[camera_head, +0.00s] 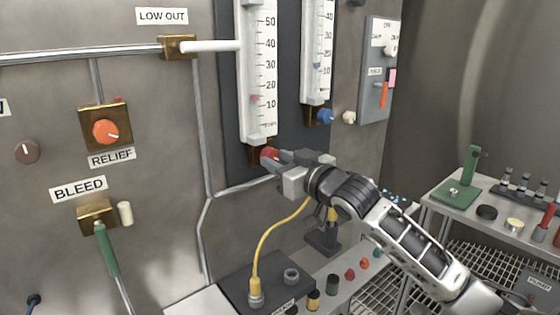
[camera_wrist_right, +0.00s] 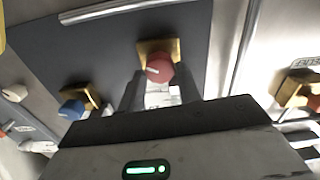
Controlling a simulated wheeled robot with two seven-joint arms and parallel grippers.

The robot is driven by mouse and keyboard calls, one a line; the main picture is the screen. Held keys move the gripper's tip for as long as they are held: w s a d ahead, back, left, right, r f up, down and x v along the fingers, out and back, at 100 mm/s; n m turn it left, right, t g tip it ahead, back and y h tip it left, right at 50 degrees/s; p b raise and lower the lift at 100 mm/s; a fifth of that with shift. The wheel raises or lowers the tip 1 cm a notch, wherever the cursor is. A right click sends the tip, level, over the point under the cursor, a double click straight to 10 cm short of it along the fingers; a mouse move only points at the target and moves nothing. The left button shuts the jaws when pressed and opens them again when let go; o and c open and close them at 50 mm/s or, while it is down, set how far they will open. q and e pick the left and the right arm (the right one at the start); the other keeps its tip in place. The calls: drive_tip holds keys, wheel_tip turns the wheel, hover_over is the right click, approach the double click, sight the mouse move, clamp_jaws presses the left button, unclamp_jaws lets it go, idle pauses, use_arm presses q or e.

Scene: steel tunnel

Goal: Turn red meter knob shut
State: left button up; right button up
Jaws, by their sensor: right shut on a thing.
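The red meter knob (camera_head: 269,155) sits on a brass block at the foot of the larger white meter (camera_head: 257,75) in the head view. My right gripper (camera_head: 276,158) reaches it from the lower right and is shut on it. In the right wrist view the red knob (camera_wrist_right: 160,68) shows a pale mark on its face, in front of its brass block (camera_wrist_right: 158,47), between my fingers (camera_wrist_right: 152,92). The fingers partly hide it in the head view. My left gripper is not in view.
A blue knob (camera_head: 325,117) sits under the smaller meter (camera_head: 317,50), to the right. A yellow cable (camera_head: 262,243) rises from a dark box below my right arm. A shelf with a green-handled tool (camera_head: 468,170) stands at the right. An orange relief knob (camera_head: 105,132) is on the left wall.

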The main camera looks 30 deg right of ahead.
drive_tip(key=shift+n, duration=0.3)
drive_tip(key=n+p, duration=0.2)
drive_tip(key=n, duration=0.4)
drive_tip(key=shift+p, duration=0.35)
drive_tip(key=n, duration=0.3)
drive_tip(key=shift+n, duration=0.4)
drive_tip(key=n, duration=0.3)
drive_tip(key=shift+n, duration=0.4)
drive_tip(key=n, duration=0.5)
drive_tip(key=shift+f+n, duration=0.1)
drive_tip(key=shift+n, duration=2.2)
